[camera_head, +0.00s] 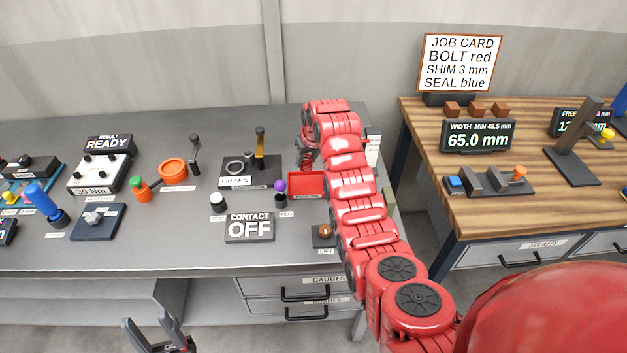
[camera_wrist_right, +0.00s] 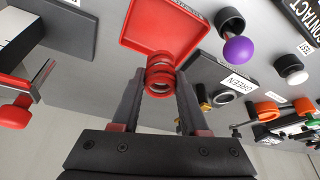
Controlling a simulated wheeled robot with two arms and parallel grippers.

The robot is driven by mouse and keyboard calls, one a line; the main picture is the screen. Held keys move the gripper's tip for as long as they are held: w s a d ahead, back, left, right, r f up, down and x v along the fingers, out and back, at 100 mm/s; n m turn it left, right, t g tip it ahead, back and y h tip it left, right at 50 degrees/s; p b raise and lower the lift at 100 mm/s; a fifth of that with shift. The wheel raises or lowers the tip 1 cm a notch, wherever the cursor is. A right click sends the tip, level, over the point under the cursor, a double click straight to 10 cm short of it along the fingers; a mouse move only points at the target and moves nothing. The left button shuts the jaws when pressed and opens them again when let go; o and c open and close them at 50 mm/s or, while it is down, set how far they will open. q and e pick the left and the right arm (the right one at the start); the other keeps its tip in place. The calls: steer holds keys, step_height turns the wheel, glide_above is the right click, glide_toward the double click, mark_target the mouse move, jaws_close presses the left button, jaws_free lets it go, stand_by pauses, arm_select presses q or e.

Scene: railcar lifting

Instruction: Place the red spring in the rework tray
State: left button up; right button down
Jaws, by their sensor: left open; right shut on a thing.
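The red spring (camera_wrist_right: 160,76) is between the fingertips of my right gripper (camera_wrist_right: 160,92), which is shut on it. In the right wrist view the spring overlaps the near edge of the red tray (camera_wrist_right: 150,25); I cannot tell its height above the tray. In the head view the red tray (camera_head: 301,186) lies on the grey bench, partly covered by my right arm. My right gripper (camera_head: 307,168) is by the tray's far side there, and the spring is not discernible. My left gripper (camera_head: 152,330) is open and empty, low in front of the bench.
A purple-knobbed post (camera_head: 280,188) stands just left of the tray. The green-label fixture (camera_head: 240,170) with an upright lever is behind it. A CONTACT OFF display (camera_head: 249,227) and a lift button (camera_head: 324,232) are in front. A wooden bench (camera_head: 530,200) stands to the right.

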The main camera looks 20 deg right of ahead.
mark_target(308, 172)
step_height(308, 172, down, 7)
steer(key=p, duration=0.2)
steer(key=shift+r+p, duration=0.2)
steer(key=shift+p, duration=0.1)
steer(key=shift+f, duration=0.2)
steer(key=shift+f, duration=0.1)
steer(key=shift+f+b, duration=0.15)
steer(key=shift+b, duration=0.2)
steer(key=shift+c, duration=2.2)
jaws_free()
